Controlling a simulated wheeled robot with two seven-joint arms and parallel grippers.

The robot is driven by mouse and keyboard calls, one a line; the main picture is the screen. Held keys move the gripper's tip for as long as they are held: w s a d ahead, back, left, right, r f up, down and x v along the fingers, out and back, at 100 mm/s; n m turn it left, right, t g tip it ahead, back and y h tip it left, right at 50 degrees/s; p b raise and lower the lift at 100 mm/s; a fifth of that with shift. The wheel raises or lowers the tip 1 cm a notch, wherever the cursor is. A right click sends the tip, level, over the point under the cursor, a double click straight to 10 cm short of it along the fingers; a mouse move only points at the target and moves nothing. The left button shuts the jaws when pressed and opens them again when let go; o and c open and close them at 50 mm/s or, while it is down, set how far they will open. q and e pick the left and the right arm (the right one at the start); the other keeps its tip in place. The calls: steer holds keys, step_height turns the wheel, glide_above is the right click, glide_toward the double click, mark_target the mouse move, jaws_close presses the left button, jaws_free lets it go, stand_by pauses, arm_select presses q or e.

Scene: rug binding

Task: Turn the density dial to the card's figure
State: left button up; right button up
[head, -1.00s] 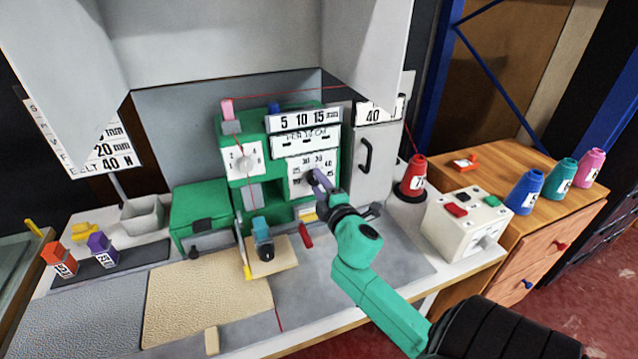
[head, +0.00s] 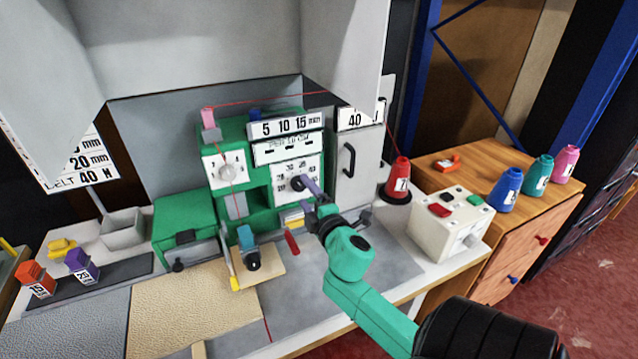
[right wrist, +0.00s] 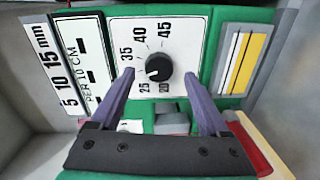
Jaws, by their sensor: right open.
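The density dial is a black round knob (right wrist: 158,70) on a white plate marked 20 to 45, on the green machine (head: 258,205). In the right wrist view its pale pointer mark faces left, near the 25 to 30 part of the scale; the exact figure is unclear. It also shows in the head view (head: 297,183). My right gripper (right wrist: 159,75) is open, its purple-grey fingers on either side of the knob with gaps. It shows in the head view too (head: 313,188). My left gripper is not in view.
A second dial (head: 227,173) sits left on the machine. A red cone (head: 398,178) and a white control box (head: 450,225) stand to the right. Red thread runs above the machine. Pale panels cover the top.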

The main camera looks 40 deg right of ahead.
steer(key=b+v, duration=0.1)
steer(key=v, duration=1.1)
steer(key=shift+s, duration=0.4)
steer(key=shift+a, duration=0.1)
